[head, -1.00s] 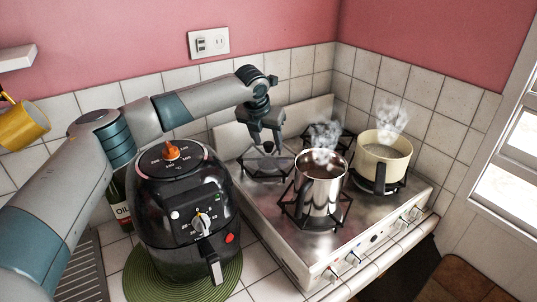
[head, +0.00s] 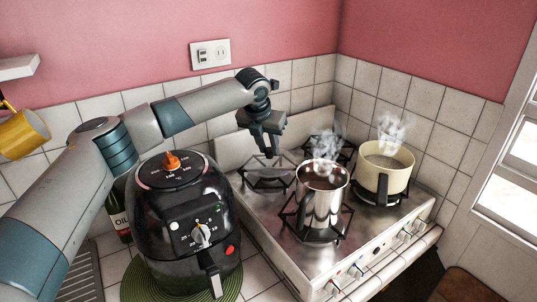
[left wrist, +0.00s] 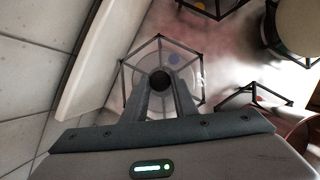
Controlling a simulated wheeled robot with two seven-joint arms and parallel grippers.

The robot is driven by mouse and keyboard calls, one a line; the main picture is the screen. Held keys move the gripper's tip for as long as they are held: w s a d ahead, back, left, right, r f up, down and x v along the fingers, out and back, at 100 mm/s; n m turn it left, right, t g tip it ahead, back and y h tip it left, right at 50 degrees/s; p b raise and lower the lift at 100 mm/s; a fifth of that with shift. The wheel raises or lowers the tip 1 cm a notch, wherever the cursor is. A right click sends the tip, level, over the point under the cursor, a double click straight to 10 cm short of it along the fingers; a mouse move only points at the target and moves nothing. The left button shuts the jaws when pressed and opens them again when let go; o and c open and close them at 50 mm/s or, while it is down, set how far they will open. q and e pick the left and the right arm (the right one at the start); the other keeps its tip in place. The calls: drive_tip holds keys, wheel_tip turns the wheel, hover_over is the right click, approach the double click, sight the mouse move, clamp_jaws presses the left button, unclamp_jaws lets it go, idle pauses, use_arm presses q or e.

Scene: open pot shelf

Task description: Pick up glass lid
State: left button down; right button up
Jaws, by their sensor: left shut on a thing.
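The glass lid shows in the left wrist view as a faint clear disc with a dark round knob (left wrist: 160,82). My left gripper (left wrist: 162,90) is shut on this knob, its two fingers on either side of it. In the head view my left gripper (head: 268,152) points down over the back left burner of the stove (head: 258,215). The clear glass is hard to make out there, and I cannot tell how far it is above the burner grate (head: 262,186). My right gripper is not in view.
A steaming steel pot (head: 322,195) stands on the front burner and a steaming cream pot (head: 386,170) on the right one. A black air fryer (head: 185,225) is at the front left. The stove's raised back panel (head: 235,150) is close to my left gripper.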

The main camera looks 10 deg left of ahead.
use_arm(q)
drive_tip(key=shift+d+r+b, duration=0.2)
drive_tip(key=shift+r+b, duration=0.1)
drive_tip(key=shift+r, duration=0.35)
drive_tip(key=shift+d+r+b, duration=0.2)
drive_tip(key=shift+r+b, duration=0.1)
drive_tip(key=shift+r, duration=0.3)
drive_tip(key=d+r+b, duration=0.3)
drive_tip(key=d+r, duration=0.3)
drive_tip(key=d, duration=0.5)
drive_tip(key=shift+r, duration=0.4)
